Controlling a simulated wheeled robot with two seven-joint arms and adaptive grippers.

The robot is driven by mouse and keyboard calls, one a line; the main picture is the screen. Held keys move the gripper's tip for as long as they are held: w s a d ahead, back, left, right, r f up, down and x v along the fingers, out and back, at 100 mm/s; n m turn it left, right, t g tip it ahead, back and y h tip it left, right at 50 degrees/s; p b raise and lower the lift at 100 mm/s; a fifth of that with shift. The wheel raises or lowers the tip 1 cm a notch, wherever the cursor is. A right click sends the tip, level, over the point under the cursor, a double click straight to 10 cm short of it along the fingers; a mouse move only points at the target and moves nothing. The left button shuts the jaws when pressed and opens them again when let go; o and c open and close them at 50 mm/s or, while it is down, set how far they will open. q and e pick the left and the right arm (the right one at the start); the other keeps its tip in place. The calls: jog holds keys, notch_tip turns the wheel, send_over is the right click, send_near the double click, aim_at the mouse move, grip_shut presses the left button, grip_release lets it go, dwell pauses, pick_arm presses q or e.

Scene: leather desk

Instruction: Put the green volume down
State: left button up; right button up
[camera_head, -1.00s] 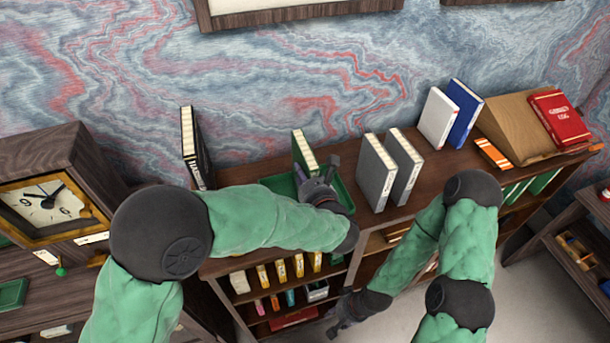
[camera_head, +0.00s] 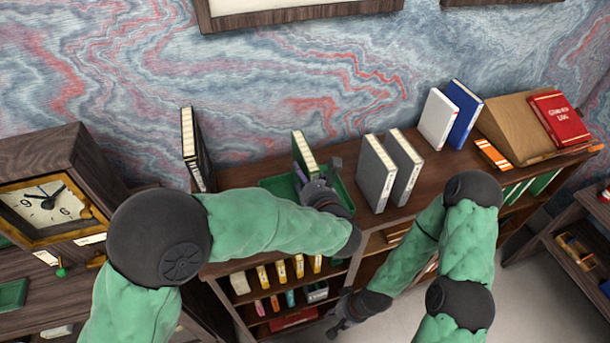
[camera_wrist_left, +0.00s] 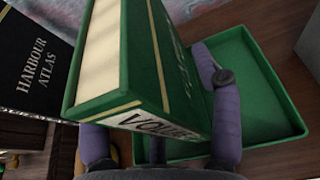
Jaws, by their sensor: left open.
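The green volume (camera_head: 304,153) stands upright in the green tray (camera_head: 345,190) on top of the bookcase, its lower part hidden behind my left gripper. In the left wrist view the green volume (camera_wrist_left: 140,60) fills the middle, with lettering on its spine, and the green tray (camera_wrist_left: 262,85) lies behind it to the right. My left gripper (camera_head: 318,172) is open, with its fingers on either side of the volume; in the wrist view the right finger (camera_wrist_left: 215,85) is close beside it. I cannot tell whether they touch. My right gripper (camera_head: 338,318) hangs low in front of the bookcase, and its jaws are too small to read.
A black book (camera_head: 193,150) titled Harbour Atlas stands left of the tray. Two grey books (camera_head: 376,175) stand close on its right. White (camera_head: 437,118) and blue (camera_head: 464,112) books, a wooden stand (camera_head: 510,125) and a red book (camera_head: 560,118) are farther right.

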pick_arm(q)
jog(key=v, duration=1.1)
jog(key=shift+s, duration=0.1)
dwell(1.0)
